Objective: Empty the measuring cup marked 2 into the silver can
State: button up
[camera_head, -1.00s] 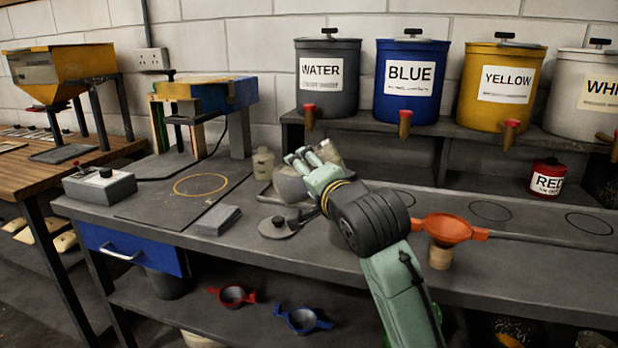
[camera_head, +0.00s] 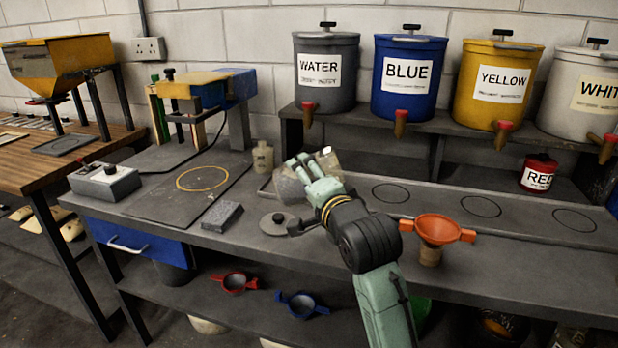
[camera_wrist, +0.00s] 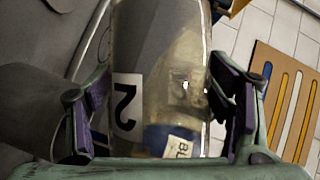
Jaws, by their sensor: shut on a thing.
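In the head view the cup (camera_head: 329,161) shows only partly behind my fingers, above the bench. My gripper (camera_head: 308,168) covers much of the silver can (camera_head: 290,193), which stands on the bench just behind and left of it. A grey cylinder wall (camera_wrist: 35,110), probably this can, shows at the left of the wrist view. I cannot tell how full the cup is.
A round grey lid (camera_head: 278,223) lies in front of the can. An orange funnel (camera_head: 438,229) stands to the right. A small pale bottle (camera_head: 262,157) and a grey block (camera_head: 221,215) are to the left. Labelled barrels (camera_head: 407,80) line the shelf behind.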

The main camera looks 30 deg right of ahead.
jog(key=shift+f+b, duration=0.1)
jog(key=shift+b, duration=0.2)
jog(key=shift+s+d+m+b, duration=0.15)
jog(key=shift+m+b, duration=0.15)
jog(key=shift+b, duration=0.25)
jog(key=shift+r, duration=0.2)
dwell(1.3)
jog(key=shift+r+m+t+p, duration=0.4)
jog(key=shift+m+p, duration=0.2)
jog(key=shift+d+f, duration=0.1)
jog(key=shift+f+b, duration=0.15)
jog(key=shift+b, duration=0.3)
dwell(0.8)
